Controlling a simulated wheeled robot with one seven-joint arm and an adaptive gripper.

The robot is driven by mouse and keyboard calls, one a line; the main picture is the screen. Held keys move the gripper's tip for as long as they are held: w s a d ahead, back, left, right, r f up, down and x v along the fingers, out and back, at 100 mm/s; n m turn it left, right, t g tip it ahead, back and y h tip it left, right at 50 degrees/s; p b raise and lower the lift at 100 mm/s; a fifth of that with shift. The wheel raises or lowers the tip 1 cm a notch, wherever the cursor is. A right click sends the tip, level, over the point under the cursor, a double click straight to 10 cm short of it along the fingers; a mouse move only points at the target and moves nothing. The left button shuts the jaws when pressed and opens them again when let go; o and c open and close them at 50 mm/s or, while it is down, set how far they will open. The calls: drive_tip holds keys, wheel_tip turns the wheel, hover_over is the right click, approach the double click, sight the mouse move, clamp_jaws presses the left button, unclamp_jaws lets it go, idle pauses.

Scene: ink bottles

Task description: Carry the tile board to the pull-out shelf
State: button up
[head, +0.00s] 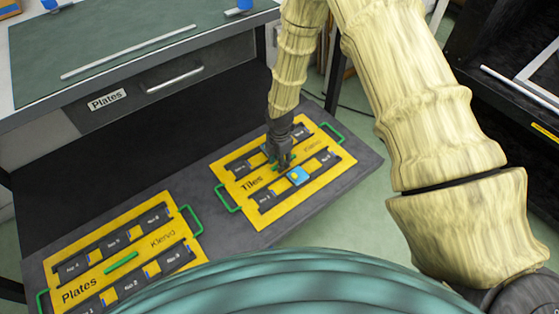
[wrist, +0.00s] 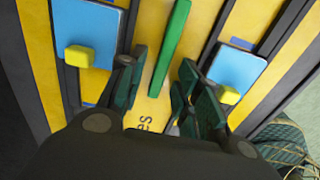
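The tile board (head: 251,183) is a yellow tray marked "Tiles" with green end handles and dark labelled slots. It lies flat on the dark grey pull-out shelf (head: 345,187), at its right part. Blue tiles with yellow knobs sit on it, one showing at left (wrist: 100,25) and one at right (wrist: 238,72) in the wrist view. My gripper (head: 283,166) is low over the board's middle. In the wrist view its fingers (wrist: 162,85) are apart, on either side of the line of a green centre bar (wrist: 172,42). Contact with the bar cannot be told.
A second yellow board marked "Plates" (head: 150,247) lies on the shelf's left part. Above and behind are a drawer labelled "Plates" (head: 150,85) and a green-topped worktable (head: 110,35). A black frame (head: 510,60) stands at right. Green floor (head: 345,225) shows beyond the shelf.

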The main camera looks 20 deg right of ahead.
wheel_tip(320, 180, up, 12)
drive_tip(key=p, duration=0.3)
drive_tip(key=shift+r+p, duration=0.15)
drive_tip(key=shift+p, duration=0.15)
idle(0.4)
